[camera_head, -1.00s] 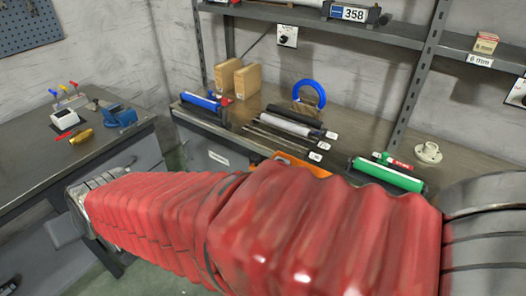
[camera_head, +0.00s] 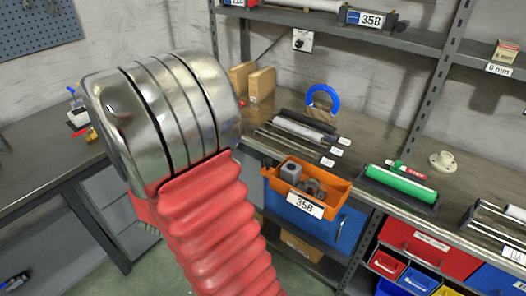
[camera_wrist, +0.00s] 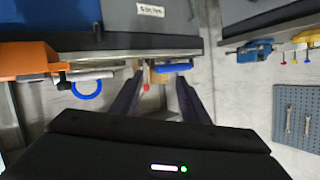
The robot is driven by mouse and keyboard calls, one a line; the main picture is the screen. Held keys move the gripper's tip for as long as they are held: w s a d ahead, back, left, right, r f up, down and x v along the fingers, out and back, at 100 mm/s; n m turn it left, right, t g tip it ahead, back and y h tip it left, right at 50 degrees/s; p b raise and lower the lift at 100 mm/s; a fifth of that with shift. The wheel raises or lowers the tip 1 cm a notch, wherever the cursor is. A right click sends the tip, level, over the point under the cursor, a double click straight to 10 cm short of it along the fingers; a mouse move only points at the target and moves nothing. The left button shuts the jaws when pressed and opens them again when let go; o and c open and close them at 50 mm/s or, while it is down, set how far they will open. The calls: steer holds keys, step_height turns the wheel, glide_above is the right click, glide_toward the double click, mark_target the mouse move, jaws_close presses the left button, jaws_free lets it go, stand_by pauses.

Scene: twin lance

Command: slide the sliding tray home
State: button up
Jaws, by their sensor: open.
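An orange tray (camera_head: 330,190) with a white 358 label juts out from the bench's front edge in the head view. It holds a grey block (camera_head: 291,172) and some dark round parts. I take it to be the sliding tray; how far it can travel does not show. Part of an orange body (camera_wrist: 25,60) also shows at the left of the wrist view. My gripper (camera_wrist: 155,85) is open and empty in the wrist view, its two dark fingers apart, well to the side of the orange body. In the head view my arm hides the gripper.
A shelf post (camera_head: 440,75) stands behind. Grey floor shows at lower left.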

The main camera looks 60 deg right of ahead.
steer(key=s+d+f+m+g+h, duration=0.1)
steer(key=s+d+g+h, duration=0.1)
steer(key=s, duration=0.5)
steer(key=s+d+m+g+h, duration=0.2)
steer(key=s+d+g, duration=0.2)
steer(key=s+g, duration=0.2)
steer(key=shift+s+f+g+h, duration=0.3)
steer(key=shift+s+f+h, duration=0.1)
steer(key=shift+s, duration=0.65)
steer(key=shift+d, duration=0.2)
steer(key=s+d, duration=0.2)
steer(key=d, duration=1.1)
steer(key=shift+d, duration=0.2)
steer(key=shift+c, duration=0.4)
jaws_close()
